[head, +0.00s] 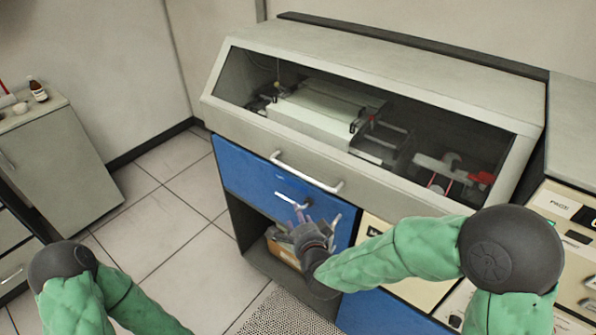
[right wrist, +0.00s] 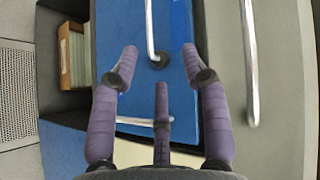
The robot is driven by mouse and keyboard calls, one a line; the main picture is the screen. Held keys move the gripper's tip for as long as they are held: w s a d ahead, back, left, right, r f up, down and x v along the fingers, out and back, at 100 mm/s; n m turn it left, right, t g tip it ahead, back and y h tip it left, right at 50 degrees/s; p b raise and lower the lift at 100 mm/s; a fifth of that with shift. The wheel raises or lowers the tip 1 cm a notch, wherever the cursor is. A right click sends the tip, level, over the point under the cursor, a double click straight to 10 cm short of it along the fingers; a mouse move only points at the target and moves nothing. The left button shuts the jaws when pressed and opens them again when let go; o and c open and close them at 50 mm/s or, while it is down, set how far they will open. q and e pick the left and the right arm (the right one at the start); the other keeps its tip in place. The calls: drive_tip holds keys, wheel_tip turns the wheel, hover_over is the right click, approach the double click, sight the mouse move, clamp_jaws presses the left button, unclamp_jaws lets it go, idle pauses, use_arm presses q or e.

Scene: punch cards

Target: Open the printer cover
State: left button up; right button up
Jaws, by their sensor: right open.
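The printer is a large grey cabinet with a slanted cover (head: 410,70) that has a dark window; the cover looks closed. A curved metal handle (head: 306,172) is on its front, and it also shows at the right of the right wrist view (right wrist: 250,62). My right gripper (head: 302,218) is below that handle, in front of the blue panel. In the right wrist view the three purple fingers of my right gripper (right wrist: 160,60) are spread and empty, with a smaller metal handle (right wrist: 151,30) between the tips. My left forearm shows at the lower left, its gripper out of frame.
The blue panel (head: 250,172) carries the smaller handle below the cover. An open shelf under it holds a cardboard box (head: 284,252). A grey cabinet (head: 60,160) stands at the left, and a panel of labels and buttons (head: 570,230) at the right. The tiled floor between is clear.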

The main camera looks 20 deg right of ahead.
sight(298, 175)
wheel_tip(298, 175, up, 8)
drive_tip(key=d+m+t+h, duration=0.1)
drive_tip(key=m+t, duration=0.1)
drive_tip(key=m, duration=0.2)
drive_tip(key=w, duration=0.3)
drive_tip(key=w+d+f+b, duration=0.1)
drive_tip(key=w, duration=0.6)
drive_tip(key=shift+d+f, duration=0.15)
drive_tip(key=shift+d, duration=0.05)
clamp_jaws()
